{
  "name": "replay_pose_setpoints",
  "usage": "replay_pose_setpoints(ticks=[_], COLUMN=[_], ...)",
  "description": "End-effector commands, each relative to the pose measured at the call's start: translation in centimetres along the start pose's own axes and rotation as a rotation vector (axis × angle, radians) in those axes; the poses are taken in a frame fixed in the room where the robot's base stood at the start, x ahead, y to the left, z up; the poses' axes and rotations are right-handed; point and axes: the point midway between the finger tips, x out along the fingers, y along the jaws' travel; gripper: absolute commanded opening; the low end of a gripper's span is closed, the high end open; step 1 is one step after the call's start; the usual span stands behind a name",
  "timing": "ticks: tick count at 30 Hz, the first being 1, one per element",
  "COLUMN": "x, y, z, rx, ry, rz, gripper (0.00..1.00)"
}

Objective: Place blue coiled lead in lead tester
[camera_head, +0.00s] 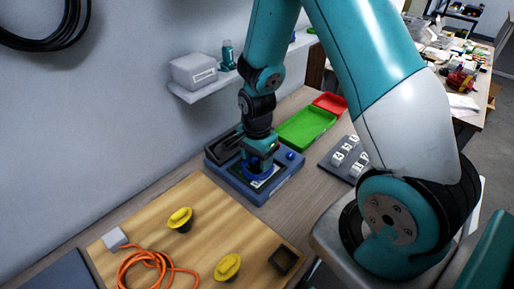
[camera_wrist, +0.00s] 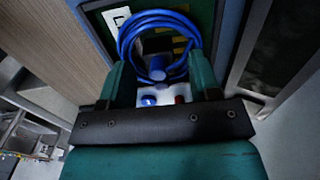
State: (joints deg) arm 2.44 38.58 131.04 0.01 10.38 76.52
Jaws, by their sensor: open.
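The blue coiled lead (camera_wrist: 160,22) shows in the wrist view as several loops with a thicker blue end, between and beyond my gripper's fingers (camera_wrist: 161,72). The fingers stand apart on either side of it. In the head view my gripper (camera_head: 257,160) points down at the lead tester (camera_head: 272,189), a blue-grey box on the bench. A bit of the blue lead (camera_head: 256,165) shows under the fingers, at the tester's dark recessed top. The gripper partly hides the lead, so I cannot tell whether it rests fully on the tester.
A wooden board (camera_head: 150,213) in front holds an orange lead (camera_head: 150,262), two yellow knobs and a dark square cup (camera_head: 284,261). Green (camera_head: 307,127) and red (camera_head: 330,103) trays lie behind the tester. A grey block with white labelled pieces (camera_head: 345,158) is at right.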

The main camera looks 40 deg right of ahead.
Motion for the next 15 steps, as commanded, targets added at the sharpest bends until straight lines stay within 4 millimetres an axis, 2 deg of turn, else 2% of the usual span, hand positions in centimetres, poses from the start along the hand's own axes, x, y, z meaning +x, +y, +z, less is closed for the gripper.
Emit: replay_pose_setpoints(ticks=[5, 15], x=[-2.5, -9.7], y=[-0.1, -0.1], z=[0.0, 0.0], rx=[0.000, 0.000], ry=[0.002, 0.001], rz=[-0.007, -0.005], gripper=[0.57, 0.57])
